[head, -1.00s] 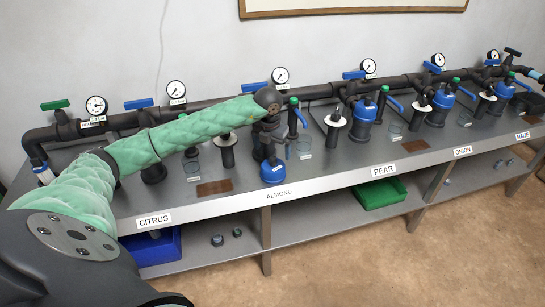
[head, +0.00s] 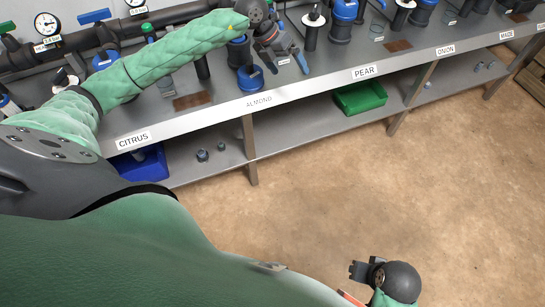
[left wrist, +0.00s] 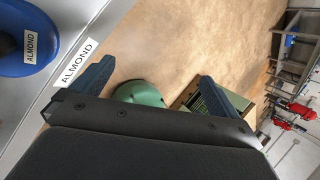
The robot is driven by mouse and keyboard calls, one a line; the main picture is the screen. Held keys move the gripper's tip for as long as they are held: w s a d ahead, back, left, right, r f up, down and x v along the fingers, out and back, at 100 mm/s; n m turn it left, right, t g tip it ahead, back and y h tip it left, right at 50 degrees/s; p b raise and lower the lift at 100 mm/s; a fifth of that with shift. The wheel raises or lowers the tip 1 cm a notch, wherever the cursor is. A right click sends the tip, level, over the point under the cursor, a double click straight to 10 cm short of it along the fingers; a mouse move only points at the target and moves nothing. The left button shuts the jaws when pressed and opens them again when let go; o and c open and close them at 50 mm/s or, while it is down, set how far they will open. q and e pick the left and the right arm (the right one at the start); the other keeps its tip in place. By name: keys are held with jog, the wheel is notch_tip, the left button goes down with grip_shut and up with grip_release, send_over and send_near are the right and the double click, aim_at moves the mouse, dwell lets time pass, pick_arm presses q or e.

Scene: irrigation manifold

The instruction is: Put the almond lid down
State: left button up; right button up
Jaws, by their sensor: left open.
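The almond lid (head: 250,80) is a round blue cap lying on the grey bench, near the front edge above the ALMOND label. In the left wrist view, the lid (left wrist: 28,38) shows at the upper left with its own ALMOND label, outside the jaws. My left gripper (head: 290,50) is above the bench, to the right of the lid and apart from it. Its two fingers are spread and empty in the left wrist view (left wrist: 158,88). My right gripper (head: 362,271) shows low in the head view, over the floor; its jaw gap is unclear.
A dark filter housing (head: 238,52) stands just behind the lid. A brown plate (head: 192,100) lies left of it. A blue bin (head: 140,164) and a green bin (head: 360,97) are on the lower shelf. Pipes and gauges run along the back.

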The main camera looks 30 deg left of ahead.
pick_arm(q)
jog(key=s+d+r+n+t+h, duration=0.35)
jog(key=d+t+h, duration=0.2)
jog(key=d, duration=0.45)
jog(key=s+d+r+n+t+h, duration=0.25)
jog(key=d+n+t+h, duration=0.2)
jog(key=d+h, duration=0.4)
jog(key=s+a+f+n+t+y, duration=0.2)
jog(key=s+a+f+n+y, duration=0.15)
jog(key=f+n+y, duration=0.55)
jog(key=s+a+f+n+t+y, duration=0.1)
jog(key=s+a+f+n+y, duration=0.3)
jog(key=n+y, duration=0.8)
jog(key=s+d+f+n+g+h, duration=0.1)
jog(key=s+f+g, duration=0.5)
jog(key=s, duration=0.6)
jog(key=s+d+f+n+g+h, duration=0.2)
jog(key=s+f+g, duration=0.4)
jog(key=s+f, duration=0.3)
jog(key=s+d+n, duration=0.1)
jog(key=s+n, duration=0.1)
jog(key=s, duration=0.1)
jog(key=shift+s+d+f+g, duration=0.3)
jog(key=shift+s+g, duration=0.05)
jog(key=shift+g, duration=0.05)
